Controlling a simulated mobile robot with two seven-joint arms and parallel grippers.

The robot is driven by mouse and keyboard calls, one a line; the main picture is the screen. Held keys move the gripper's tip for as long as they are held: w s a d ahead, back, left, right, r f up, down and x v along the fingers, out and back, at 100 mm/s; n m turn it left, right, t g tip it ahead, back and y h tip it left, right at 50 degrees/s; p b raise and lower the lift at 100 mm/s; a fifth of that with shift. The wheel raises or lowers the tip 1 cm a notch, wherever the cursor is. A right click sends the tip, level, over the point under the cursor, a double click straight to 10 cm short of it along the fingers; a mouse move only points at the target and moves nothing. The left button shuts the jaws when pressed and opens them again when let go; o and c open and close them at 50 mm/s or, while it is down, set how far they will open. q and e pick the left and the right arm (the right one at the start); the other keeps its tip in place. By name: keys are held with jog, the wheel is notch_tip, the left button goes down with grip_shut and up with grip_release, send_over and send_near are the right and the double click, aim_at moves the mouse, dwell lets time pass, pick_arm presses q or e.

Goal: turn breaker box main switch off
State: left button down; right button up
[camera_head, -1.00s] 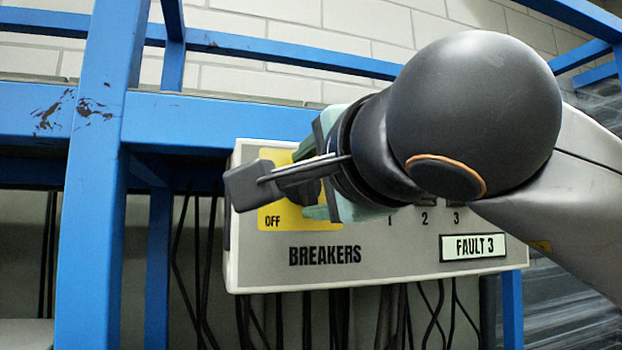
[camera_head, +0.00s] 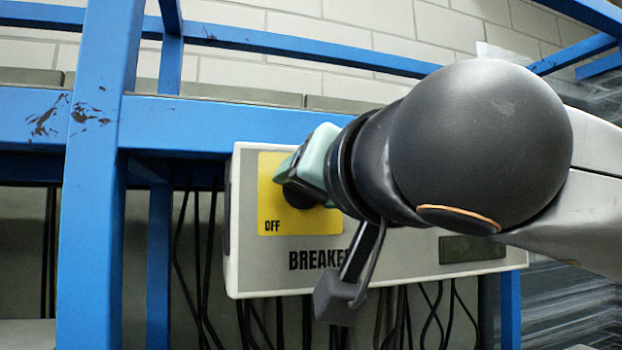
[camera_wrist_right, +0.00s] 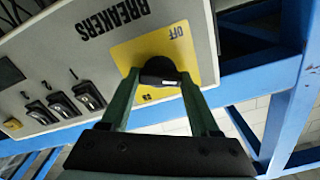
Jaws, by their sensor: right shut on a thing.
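The breaker box (camera_head: 240,272) is a pale grey case on the blue frame, lettered BREAKERS. Its yellow main switch plate (camera_head: 272,180) carries the word OFF at its lower left. My right gripper (camera_head: 303,178) reaches in from the right, with pale green fingers over the plate. In the right wrist view the black main switch knob (camera_wrist_right: 160,72) sits between the two fingers, and the gripper is shut on it. A short white mark shows on the knob, but I cannot tell its setting for certain. My left gripper is not in view.
Several small black breaker switches (camera_wrist_right: 60,108) sit beside the plate in the wrist view. The box's display (camera_head: 472,249) is dark. A blue post (camera_head: 95,200) stands left of the box. Black cables hang below and behind it.

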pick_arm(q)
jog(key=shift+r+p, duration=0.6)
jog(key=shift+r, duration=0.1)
pick_arm(e)
jog(key=n, duration=0.4)
jog(key=shift+n, duration=0.4)
jog(key=o, duration=1.4)
jog(key=shift+c, duration=0.2)
jog(key=shift+s, duration=0.1)
